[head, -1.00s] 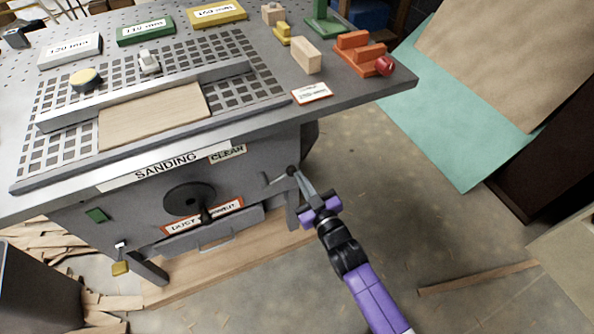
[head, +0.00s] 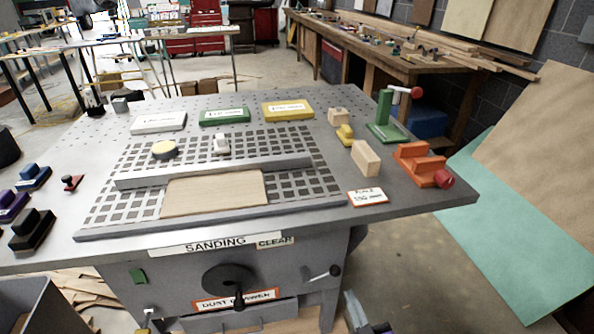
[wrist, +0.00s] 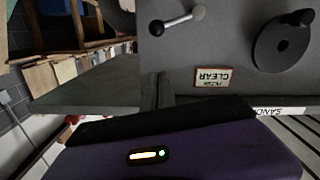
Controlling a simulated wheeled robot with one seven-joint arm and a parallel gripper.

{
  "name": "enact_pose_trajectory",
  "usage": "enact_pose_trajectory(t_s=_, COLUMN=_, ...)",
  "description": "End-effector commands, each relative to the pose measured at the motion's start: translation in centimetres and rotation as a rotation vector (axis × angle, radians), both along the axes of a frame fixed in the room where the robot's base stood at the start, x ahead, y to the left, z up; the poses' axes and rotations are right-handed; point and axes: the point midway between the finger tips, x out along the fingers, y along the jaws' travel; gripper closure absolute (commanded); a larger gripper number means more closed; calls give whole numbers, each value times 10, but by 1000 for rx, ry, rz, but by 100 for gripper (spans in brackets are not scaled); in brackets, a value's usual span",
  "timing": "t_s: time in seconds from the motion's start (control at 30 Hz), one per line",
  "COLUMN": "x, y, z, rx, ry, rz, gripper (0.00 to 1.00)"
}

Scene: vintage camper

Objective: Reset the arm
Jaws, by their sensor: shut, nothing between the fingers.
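My gripper (head: 352,300) shows only partly at the bottom edge of the head view, as grey fingers in front of the sanding table's right front. It is shut and empty. In the wrist view my purple gripper body fills the bottom, and the dark shut fingers (wrist: 165,88) point towards the grey cabinet front (wrist: 225,30). A small lever (head: 322,273) on the cabinet lies just up and left of the fingertips in the head view. It also shows in the wrist view (wrist: 178,21), apart from the fingers. Most of my arm is hidden below the head view.
The sanding table (head: 420,200) carries a wooden board (head: 215,193), several sanding blocks and an orange clamp (head: 420,165). A handwheel (head: 229,280) sticks out of its front. A teal panel (head: 520,230) leans at the right. Open floor lies between table and panel.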

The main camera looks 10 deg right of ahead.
Motion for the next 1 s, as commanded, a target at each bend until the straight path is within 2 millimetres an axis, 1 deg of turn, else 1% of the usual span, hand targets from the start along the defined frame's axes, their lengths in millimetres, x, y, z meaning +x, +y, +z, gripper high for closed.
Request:
enact_pose_trajectory(t_s=0.07, x=1, y=0, z=4, rx=9, ry=-7, rz=-1, gripper=100)
enact_pose_trajectory(t_s=0.17, x=4, y=0, z=23, rx=21, ry=-40, rz=-1, gripper=100)
enact_pose_trajectory(t_s=0.2, x=0, y=0, z=32, rx=28, ry=-56, rz=-1, gripper=100)
enact_pose_trajectory(t_s=0.27, x=-15, y=1, z=43, rx=44, ry=-69, rz=0, gripper=100)
enact_pose_trajectory(t_s=0.47, x=-83, y=5, z=68, rx=92, ry=-71, rz=3, gripper=100)
enact_pose_trajectory(t_s=0.5, x=-98, y=6, z=73, rx=102, ry=-67, rz=3, gripper=100)
enact_pose_trajectory(t_s=0.57, x=-122, y=7, z=81, rx=117, ry=-58, rz=3, gripper=100)
enact_pose_trajectory(t_s=0.6, x=-138, y=8, z=85, rx=127, ry=-49, rz=3, gripper=100)
enact_pose_trajectory(t_s=0.8, x=-212, y=12, z=116, rx=173, ry=0, rz=1, gripper=100)
enact_pose_trajectory(t_s=1.0, x=-276, y=15, z=147, rx=212, ry=72, rz=-7, gripper=100)
